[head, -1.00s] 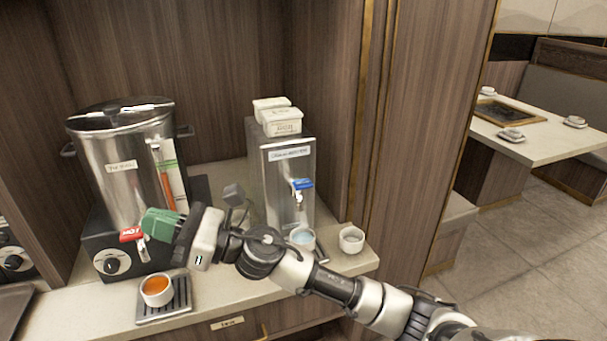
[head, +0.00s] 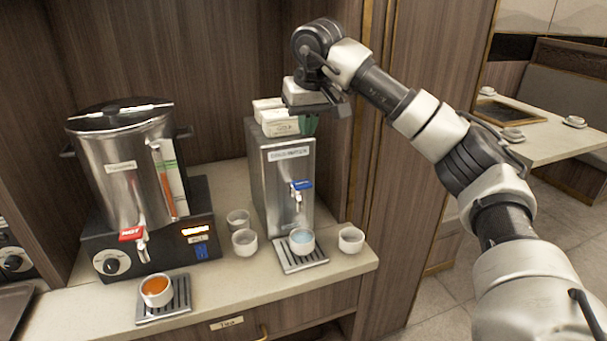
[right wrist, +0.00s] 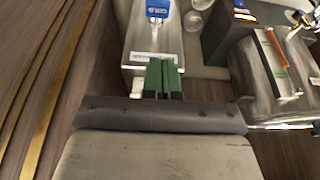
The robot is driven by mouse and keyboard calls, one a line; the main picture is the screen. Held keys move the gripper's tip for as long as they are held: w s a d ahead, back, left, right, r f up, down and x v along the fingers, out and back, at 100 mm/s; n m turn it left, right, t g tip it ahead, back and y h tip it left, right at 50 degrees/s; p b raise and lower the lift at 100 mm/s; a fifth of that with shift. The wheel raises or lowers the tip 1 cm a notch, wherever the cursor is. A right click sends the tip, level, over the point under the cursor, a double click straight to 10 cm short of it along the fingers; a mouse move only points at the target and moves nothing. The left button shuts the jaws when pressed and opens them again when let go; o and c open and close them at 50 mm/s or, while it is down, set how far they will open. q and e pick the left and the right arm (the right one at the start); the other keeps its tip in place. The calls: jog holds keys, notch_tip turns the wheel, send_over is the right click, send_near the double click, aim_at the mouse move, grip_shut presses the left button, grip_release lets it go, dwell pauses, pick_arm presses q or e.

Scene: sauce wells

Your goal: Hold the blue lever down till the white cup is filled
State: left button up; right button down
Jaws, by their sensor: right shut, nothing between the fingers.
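The blue lever (head: 302,185) is on the front of the steel water dispenser (head: 270,190). It also shows at the top of the right wrist view (right wrist: 157,10). A white cup (head: 302,250) with pale blue liquid stands on the drip tray (head: 292,266) below the lever's spout. No stream shows between spout and cup. My right gripper (head: 309,126), with green fingers, is up by the dispenser's top, above and apart from the lever. In the right wrist view its fingers (right wrist: 161,78) are together and empty. My left gripper is out of view.
A large steel urn (head: 130,170) with a red lever (head: 131,234) stands left; a cup of orange-brown liquid (head: 157,291) sits below it. Two cups (head: 244,242) stand left of the drip tray, another (head: 351,240) right. White boxes (head: 280,122) sit on the dispenser.

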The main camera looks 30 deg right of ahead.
aim_at(302, 183)
jog(key=shift+d, duration=0.15)
jog(key=p+x, duration=0.1)
jog(key=x, duration=0.3)
jog(key=p+x, duration=0.1)
jog(key=x, duration=0.3)
jog(key=s+p+x, duration=0.1)
jog(key=x, duration=0.3)
jog(key=shift+w+f+p, duration=0.1)
jog(key=shift+f+p, duration=0.25)
jog(key=shift+f, duration=0.65)
